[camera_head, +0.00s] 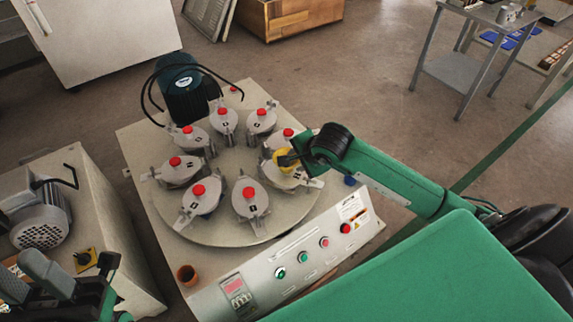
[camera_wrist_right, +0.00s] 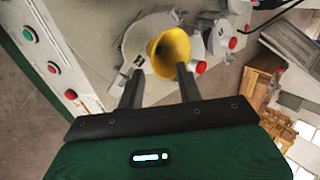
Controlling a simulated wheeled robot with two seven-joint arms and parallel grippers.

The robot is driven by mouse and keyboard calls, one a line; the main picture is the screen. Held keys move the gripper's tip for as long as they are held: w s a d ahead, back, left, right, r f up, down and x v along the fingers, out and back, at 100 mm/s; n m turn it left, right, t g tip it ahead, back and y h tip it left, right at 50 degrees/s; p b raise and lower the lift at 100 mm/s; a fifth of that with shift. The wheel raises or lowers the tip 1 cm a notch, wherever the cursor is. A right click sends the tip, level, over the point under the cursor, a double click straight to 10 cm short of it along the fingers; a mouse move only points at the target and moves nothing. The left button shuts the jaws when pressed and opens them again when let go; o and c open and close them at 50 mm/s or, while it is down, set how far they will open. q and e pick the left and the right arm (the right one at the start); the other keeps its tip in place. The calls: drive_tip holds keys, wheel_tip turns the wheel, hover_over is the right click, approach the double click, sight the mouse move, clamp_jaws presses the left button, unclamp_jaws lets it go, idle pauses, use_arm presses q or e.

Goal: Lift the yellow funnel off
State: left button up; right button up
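The yellow funnel (camera_head: 287,180) sits on one of the grey lidded pots on the round turntable, on the side near my right arm. In the right wrist view the funnel (camera_wrist_right: 168,50) has its wide mouth towards the camera, over a pot. My right gripper (camera_head: 288,158) is at the funnel. In the wrist view its two fingers (camera_wrist_right: 159,72) are apart, and the right finger overlaps the funnel's rim; I cannot tell whether they touch. My left gripper (camera_head: 27,276) is low at the left edge, partly cut off, its fingers seemingly apart and empty.
The turntable (camera_head: 235,162) carries several grey pots with red knobs, close around the funnel. A dark green motor (camera_head: 187,95) with black cables stands behind. A control panel (camera_head: 290,258) with buttons runs along the front.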

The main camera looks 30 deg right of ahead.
sight(284, 151)
drive_tip(key=b+x, duration=0.1)
drive_tip(key=x, duration=0.2)
drive_tip(key=b+x, duration=0.1)
drive_tip(key=x, duration=0.3)
drive_tip(key=shift+s+f, duration=0.2)
drive_tip(key=shift+f, duration=0.25)
clamp_jaws()
